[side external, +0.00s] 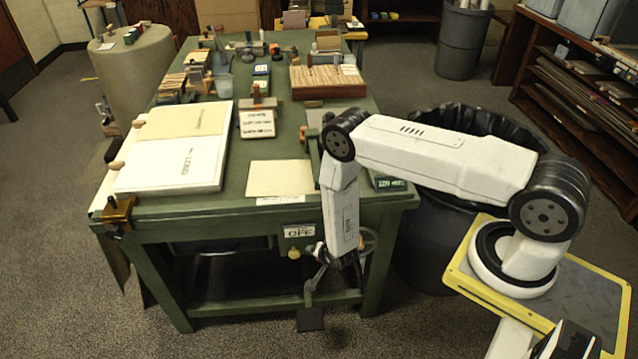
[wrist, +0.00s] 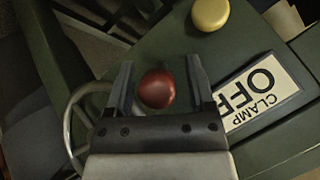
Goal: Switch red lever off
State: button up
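A round dark red knob (wrist: 157,89), which looks like the red lever's end, shows in the wrist view. It lies between the two fingers of my gripper (wrist: 160,63), with a visible gap on the right finger's side. The fingers are open; I cannot tell whether the left one touches the knob. The lever's shaft is hidden. A white label reading CLAMP OFF (wrist: 262,92) is on the green surface to the right. In the side view my gripper (side external: 317,272) hangs at the front of the green table, just below and right of the OFF label (side external: 299,231); the red knob cannot be made out there.
A yellow knob (wrist: 210,14) sits close above my right finger in the wrist view and left of my gripper in the side view. A round metal wheel (side external: 370,240) is at the table front, right of my forearm. A black-lined bin (side external: 425,235) stands beside the green table (side external: 235,206).

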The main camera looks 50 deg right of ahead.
dwell(0.4)
jog(key=v, duration=0.8)
dwell(0.4)
jog(key=shift+w, duration=0.1)
notch_tip(320, 180, up, 18)
jog(key=w+a+n+g+y, duration=0.2)
jog(key=w+a+n+y, duration=0.1)
jog(key=n, duration=0.3)
jog(key=s+r+n+g, duration=0.3)
jog(key=s+r+n, duration=0.5)
jog(key=s+r, duration=0.4)
notch_tip(320, 180, up, 3)
jog(key=shift+d, duration=0.45)
